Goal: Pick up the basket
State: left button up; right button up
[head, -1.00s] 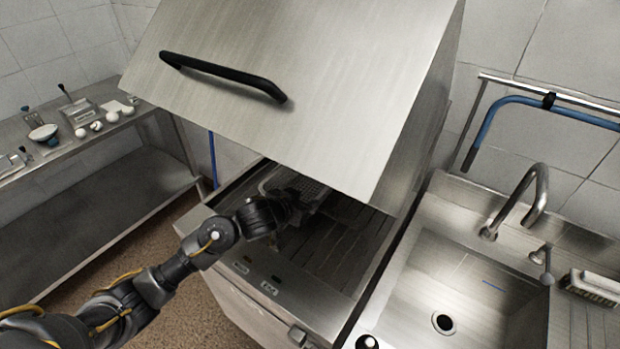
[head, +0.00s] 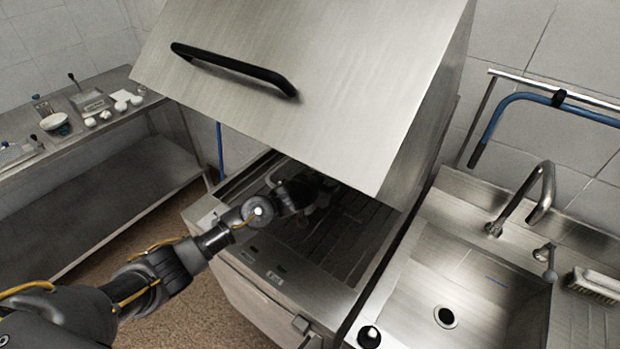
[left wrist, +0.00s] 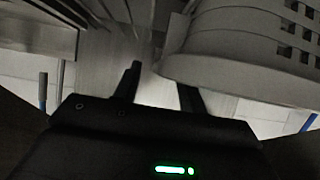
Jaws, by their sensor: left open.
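The basket (left wrist: 235,50) is light grey with square holes in its wall. It fills the upper right of the left wrist view. In the head view it is mostly hidden by my left arm and the hood. My left gripper (left wrist: 160,78) is open, its two dark fingers pointing up at the basket's left end. The right finger reaches close to the basket's lower edge; I cannot tell whether it touches. In the head view my left gripper (head: 318,190) is inside the machine under the raised hood, its fingertips unclear. My right gripper is not in view.
The steel hood (head: 310,90) with a black handle (head: 235,70) is raised above my left arm. A ribbed rack (head: 345,235) lies inside the machine. A sink (head: 465,275) with a tap stands right; a steel table (head: 85,135) with small items stands left.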

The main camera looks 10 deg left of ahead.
pick_arm(q)
jog(key=shift+x, duration=1.45)
jog(key=shift+r, duration=0.1)
grip_shut()
